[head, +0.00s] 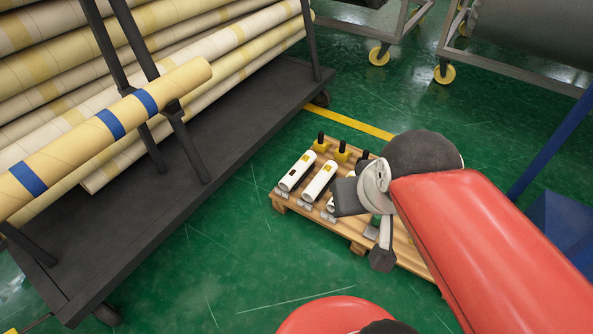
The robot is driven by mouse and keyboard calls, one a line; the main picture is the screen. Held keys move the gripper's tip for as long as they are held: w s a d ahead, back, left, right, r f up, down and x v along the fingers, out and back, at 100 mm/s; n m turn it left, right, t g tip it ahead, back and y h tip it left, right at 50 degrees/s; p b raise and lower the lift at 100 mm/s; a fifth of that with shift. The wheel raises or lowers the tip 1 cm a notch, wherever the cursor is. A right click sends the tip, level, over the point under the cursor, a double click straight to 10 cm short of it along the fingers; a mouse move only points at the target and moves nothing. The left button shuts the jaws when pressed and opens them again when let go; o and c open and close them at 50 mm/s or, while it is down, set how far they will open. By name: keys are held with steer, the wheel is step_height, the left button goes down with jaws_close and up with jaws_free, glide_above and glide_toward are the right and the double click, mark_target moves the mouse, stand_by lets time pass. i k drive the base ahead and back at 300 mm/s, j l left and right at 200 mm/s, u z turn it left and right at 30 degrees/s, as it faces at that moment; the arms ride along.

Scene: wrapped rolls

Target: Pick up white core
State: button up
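Several short white cores lie on a wooden pallet (357,247) on the floor. The leftmost white core (297,171) and the one beside it (319,181) show almost whole, each with a small mark on top. A third white core (331,204) is mostly hidden behind my arm. My red arm reaches over the right part of the pallet. The grey end of my arm, with my gripper (381,259), hangs over the pallet to the right of the visible cores. Its fingers cannot be made out, and I see no core held in it.
Black-and-yellow pieces (342,152) stand at the pallet's back edge. A dark cart (215,130) loaded with long wrapped rolls (130,115) stands at left. Wheeled metal frames (515,68) stand at the back right. Green floor (235,240) is clear between cart and pallet.

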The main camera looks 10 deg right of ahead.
mark_target(306, 161)
steer(key=i+l, duration=0.1)
steer(key=i, duration=0.35)
steer(key=i+l+u, duration=0.1)
steer(key=i, duration=0.4)
